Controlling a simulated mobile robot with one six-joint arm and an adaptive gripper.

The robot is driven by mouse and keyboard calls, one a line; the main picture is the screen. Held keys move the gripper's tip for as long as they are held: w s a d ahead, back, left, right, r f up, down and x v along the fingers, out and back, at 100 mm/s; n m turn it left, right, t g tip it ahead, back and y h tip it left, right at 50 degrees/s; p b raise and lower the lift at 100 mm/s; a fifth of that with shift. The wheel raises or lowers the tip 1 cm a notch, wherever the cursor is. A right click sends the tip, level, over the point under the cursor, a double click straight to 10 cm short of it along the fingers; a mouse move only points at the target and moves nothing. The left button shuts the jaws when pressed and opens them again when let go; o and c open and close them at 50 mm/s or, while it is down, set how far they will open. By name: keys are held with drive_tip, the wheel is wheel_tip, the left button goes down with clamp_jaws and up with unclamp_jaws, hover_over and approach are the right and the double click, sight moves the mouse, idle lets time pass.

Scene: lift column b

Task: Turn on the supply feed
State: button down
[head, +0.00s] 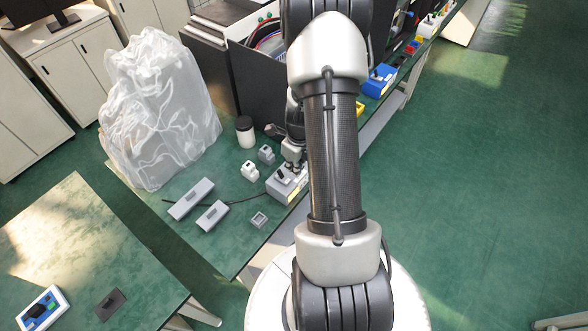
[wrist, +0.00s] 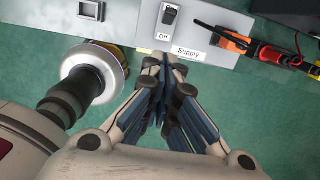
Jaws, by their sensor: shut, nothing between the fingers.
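The supply switch (wrist: 170,15) is a black rocker or toggle on a light grey box (wrist: 205,35), at the top of the wrist view. A label below it reads "Off", and another to the right reads "Supply". I cannot tell the switch's position from its shape. The box (head: 287,187) also shows in the head view, partly behind my arm. My gripper (wrist: 164,60) is shut and empty, its tips at the label edge of the box, below the switch in the picture. Whether they touch the box is unclear. In the head view my gripper (head: 292,163) is small and partly hidden.
A square grey frame (head: 259,219), grey blocks (head: 191,198), small switch-like units (head: 250,171) and a dark-lidded jar (head: 245,132) share the bench. A plastic-wrapped bulk (head: 160,110) stands at the left.

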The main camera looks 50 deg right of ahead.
drive_tip(key=w+r+p, duration=0.1)
drive_tip(key=w+r, duration=0.4)
drive_tip(key=w, duration=0.1)
drive_tip(key=shift+w+a, duration=0.15)
drive_tip(key=shift+w, duration=0.05)
drive_tip(key=shift+r, duration=0.1)
